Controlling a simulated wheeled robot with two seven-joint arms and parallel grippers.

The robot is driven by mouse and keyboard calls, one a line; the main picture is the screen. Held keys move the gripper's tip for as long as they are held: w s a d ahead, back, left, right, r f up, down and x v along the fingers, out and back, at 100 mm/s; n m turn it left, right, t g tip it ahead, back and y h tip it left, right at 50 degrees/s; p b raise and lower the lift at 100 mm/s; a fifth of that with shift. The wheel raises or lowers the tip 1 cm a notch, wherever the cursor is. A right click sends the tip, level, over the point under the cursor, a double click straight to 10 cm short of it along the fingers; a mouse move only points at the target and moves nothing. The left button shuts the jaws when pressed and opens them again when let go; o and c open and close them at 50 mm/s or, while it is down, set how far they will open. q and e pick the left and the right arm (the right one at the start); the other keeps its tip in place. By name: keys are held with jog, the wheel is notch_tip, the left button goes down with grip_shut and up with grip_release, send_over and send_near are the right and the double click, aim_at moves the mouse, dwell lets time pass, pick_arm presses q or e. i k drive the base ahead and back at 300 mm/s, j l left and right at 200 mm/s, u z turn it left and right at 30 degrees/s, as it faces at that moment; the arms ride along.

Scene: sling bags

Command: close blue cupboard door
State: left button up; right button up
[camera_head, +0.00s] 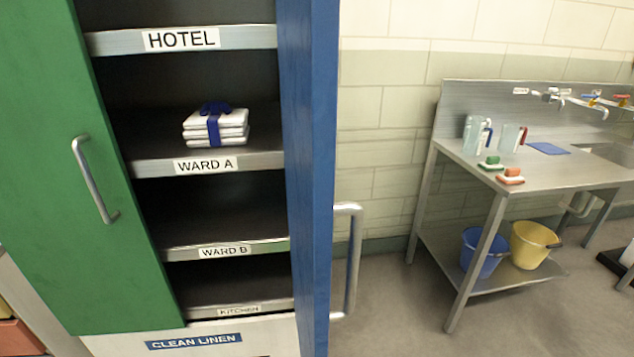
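The blue cupboard door (312,180) stands open, seen nearly edge-on, pointing toward me on the right side of the cupboard. Its metal bar handle (352,262) sticks out to the right on the door's outer face. The green door (75,170) with its own bar handle (95,180) is on the left, and the shelves between the two doors are exposed. A white folded stack (215,127) tied with a blue band lies on the shelf labelled WARD A. Neither of my grippers shows in the head view.
A steel sink table (500,172) stands at the right against the tiled wall, with jugs and brushes on top. A blue bucket (482,252) and a yellow bucket (532,245) sit on its lower shelf. Grey floor (395,315) is clear between door and table.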

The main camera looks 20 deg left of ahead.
aim_at(308, 30)
jog(key=i+l+u, duration=0.15)
jog(key=u, duration=0.25)
jog(key=i+l+u, duration=0.15)
jog(key=u, duration=0.25)
jog(key=i+l+u, duration=0.1)
jog(key=l+u, duration=0.15)
jog(key=u, duration=0.15)
jog(key=l+u, duration=0.25)
jog(key=u, duration=0.2)
jog(key=k, duration=0.15)
